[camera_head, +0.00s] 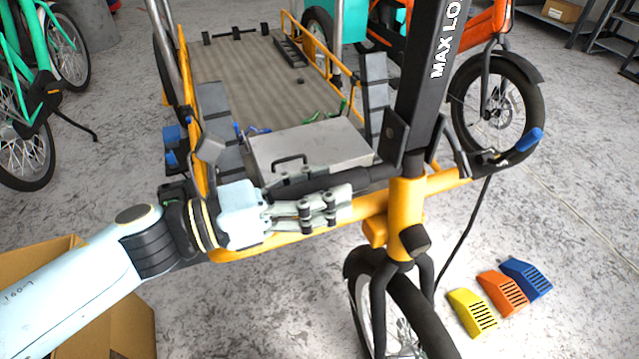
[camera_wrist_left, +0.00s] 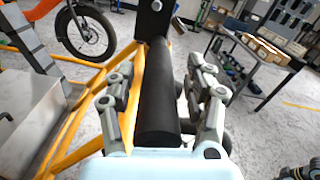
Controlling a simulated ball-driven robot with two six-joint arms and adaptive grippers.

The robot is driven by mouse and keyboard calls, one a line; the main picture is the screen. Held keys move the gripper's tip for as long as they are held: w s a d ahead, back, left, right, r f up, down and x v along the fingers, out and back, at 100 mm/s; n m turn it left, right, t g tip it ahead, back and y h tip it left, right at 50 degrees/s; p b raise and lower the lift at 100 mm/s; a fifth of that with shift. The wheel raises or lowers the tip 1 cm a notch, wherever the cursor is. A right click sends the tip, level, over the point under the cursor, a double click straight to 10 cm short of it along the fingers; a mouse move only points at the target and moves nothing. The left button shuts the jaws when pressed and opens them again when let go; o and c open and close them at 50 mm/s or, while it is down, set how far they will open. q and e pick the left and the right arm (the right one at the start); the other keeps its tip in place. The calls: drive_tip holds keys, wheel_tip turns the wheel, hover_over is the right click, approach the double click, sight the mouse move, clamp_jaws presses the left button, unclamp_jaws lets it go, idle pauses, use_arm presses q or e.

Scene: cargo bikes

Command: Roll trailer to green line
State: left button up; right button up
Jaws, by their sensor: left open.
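The trailer has a yellow-orange frame with a wooden deck (camera_head: 235,85), a black column marked "MAX LO" (camera_head: 432,70) and a front wheel (camera_head: 400,305). A thick black bar (camera_head: 320,181) runs along its front, beside a yellow tube. My left gripper (camera_head: 338,204) is at this bar. In the left wrist view, the bar (camera_wrist_left: 158,100) lies between the spread fingers, which are open and not closed on it. A grey metal case (camera_head: 315,145) sits at the front of the deck. No green line shows.
Wheel chocks in yellow (camera_head: 470,312), orange (camera_head: 502,292) and blue (camera_head: 527,278) lie on the floor at right. A cardboard box (camera_head: 115,300) stands at lower left. A green bike (camera_head: 35,95) and an orange bike (camera_head: 490,25) stand nearby. Floor at right is mostly clear.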

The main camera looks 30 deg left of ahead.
use_arm(q)
drive_tip(key=v, duration=1.2)
idle(0.4)
